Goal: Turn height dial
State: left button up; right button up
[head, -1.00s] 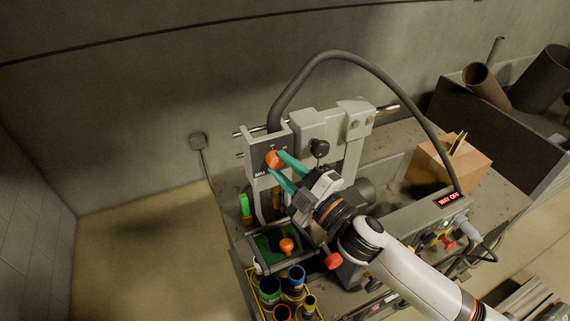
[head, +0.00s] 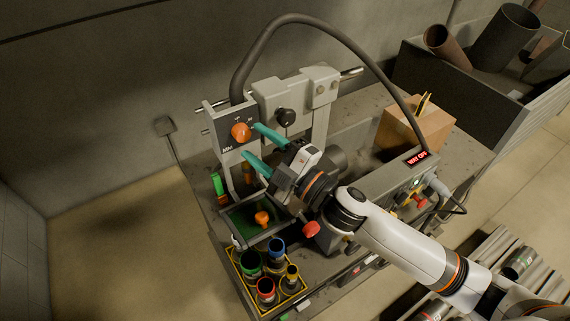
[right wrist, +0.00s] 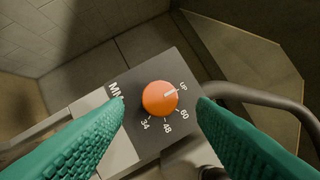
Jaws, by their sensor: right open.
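The height dial is an orange round knob (head: 241,132) on a dark panel at the front of the grey machine head. My right gripper (head: 250,141) has two teal fingers, open and apart. In the right wrist view the fingertips (right wrist: 160,101) stand on either side of the knob, with visible gaps and no contact. My left gripper is not in view.
A thick grey hose (head: 310,24) arches over the machine. Below the dial are a green-floored tray (head: 240,218) with an orange knob, and a yellow rack (head: 262,307) of colored cups. A cardboard box (head: 408,130) and a red-lit display (head: 417,158) stand right.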

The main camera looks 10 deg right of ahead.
jog(key=b+v, duration=0.4)
jog(key=v, duration=0.6)
jog(key=shift+w, duration=0.1)
